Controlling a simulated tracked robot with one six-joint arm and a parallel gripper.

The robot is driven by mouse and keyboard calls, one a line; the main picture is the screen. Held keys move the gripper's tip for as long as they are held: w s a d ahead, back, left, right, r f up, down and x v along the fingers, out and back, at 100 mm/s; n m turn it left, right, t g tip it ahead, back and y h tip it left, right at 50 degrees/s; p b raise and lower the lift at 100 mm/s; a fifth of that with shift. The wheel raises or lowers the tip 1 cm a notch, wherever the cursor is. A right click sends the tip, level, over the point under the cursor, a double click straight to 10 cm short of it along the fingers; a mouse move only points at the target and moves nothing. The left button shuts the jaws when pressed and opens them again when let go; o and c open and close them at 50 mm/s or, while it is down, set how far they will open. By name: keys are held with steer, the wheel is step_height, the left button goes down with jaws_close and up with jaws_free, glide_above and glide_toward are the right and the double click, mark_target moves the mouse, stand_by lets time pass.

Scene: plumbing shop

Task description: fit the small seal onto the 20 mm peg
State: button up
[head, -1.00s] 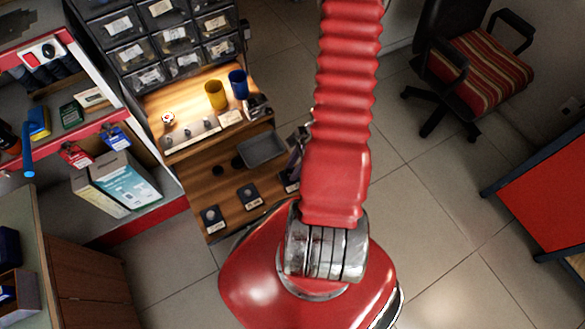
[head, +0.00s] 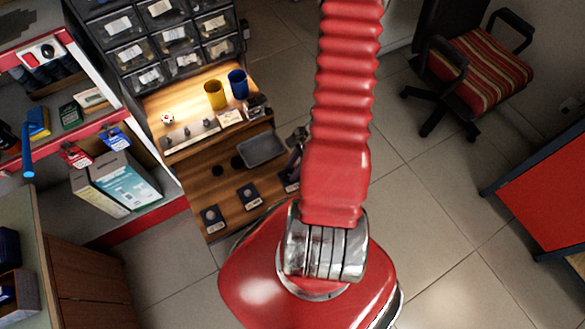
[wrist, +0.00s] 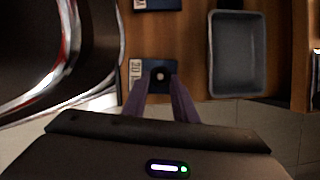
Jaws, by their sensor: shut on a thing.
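My gripper (wrist: 158,82) has purple fingers shut on the small seal (wrist: 152,81), a dark ring between the fingertips. The 20 mm peg (wrist: 159,75) shows as a pale round spot inside the ring, on a dark block with a white label reading 20. From above, the seal and peg look lined up; I cannot tell whether the seal is around the peg or just over it. In the head view, the block (head: 289,181) is at the right end of a row on the wooden board, partly hidden by my arm.
A grey tray (wrist: 237,52) lies right of the labelled block in the wrist view. Another block (wrist: 157,4) is at the top edge. In the head view, yellow (head: 215,95) and blue (head: 238,84) cups stand on the upper shelf, and a dark round piece (head: 237,162) lies left of the tray.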

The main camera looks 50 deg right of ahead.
steer(key=shift+f, duration=0.45)
steer(key=o, duration=0.7)
steer(key=shift+r, duration=0.1)
steer(key=shift+v, duration=5.45)
